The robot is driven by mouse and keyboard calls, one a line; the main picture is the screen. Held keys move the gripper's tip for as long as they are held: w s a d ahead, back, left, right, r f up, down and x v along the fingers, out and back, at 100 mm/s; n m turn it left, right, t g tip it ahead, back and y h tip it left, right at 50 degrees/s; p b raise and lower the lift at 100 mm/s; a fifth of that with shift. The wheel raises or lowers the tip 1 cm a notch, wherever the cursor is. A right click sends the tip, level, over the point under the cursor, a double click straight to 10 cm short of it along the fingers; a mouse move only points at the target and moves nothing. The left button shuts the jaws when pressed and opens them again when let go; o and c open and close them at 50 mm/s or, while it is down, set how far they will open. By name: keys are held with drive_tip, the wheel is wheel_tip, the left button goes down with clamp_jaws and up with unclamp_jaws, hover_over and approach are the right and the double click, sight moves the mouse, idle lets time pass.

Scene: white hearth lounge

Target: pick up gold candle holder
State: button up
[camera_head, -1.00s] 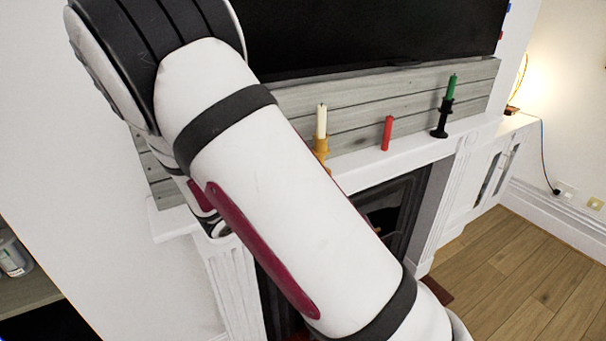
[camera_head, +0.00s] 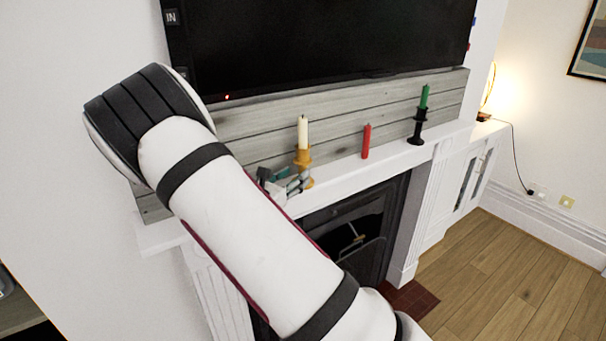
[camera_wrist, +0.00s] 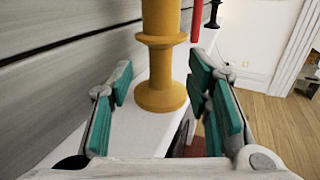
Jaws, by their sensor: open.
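The gold candle holder (camera_head: 303,156) stands upright on the white mantelpiece with a cream candle (camera_head: 303,132) in it. In the wrist view the holder (camera_wrist: 161,65) is just ahead of my gripper (camera_wrist: 170,95), roughly centred between the two teal-padded fingers. The fingers are open and apart from it, one on each side. In the head view my gripper (camera_head: 285,184) is beside the holder's lower part at mantel height. My arm hides part of the mantel's left side.
A red candle (camera_head: 366,141) stands on the mantelpiece (camera_head: 352,178) right of the holder. A black holder (camera_head: 417,127) with a green candle (camera_head: 424,96) stands farther right. Grey wooden boards (camera_head: 335,120) back the mantel, below a large black screen (camera_head: 330,40).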

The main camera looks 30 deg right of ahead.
sight(300, 170)
drive_tip(key=x, duration=0.5)
drive_tip(key=shift+r, duration=0.1)
clamp_jaws()
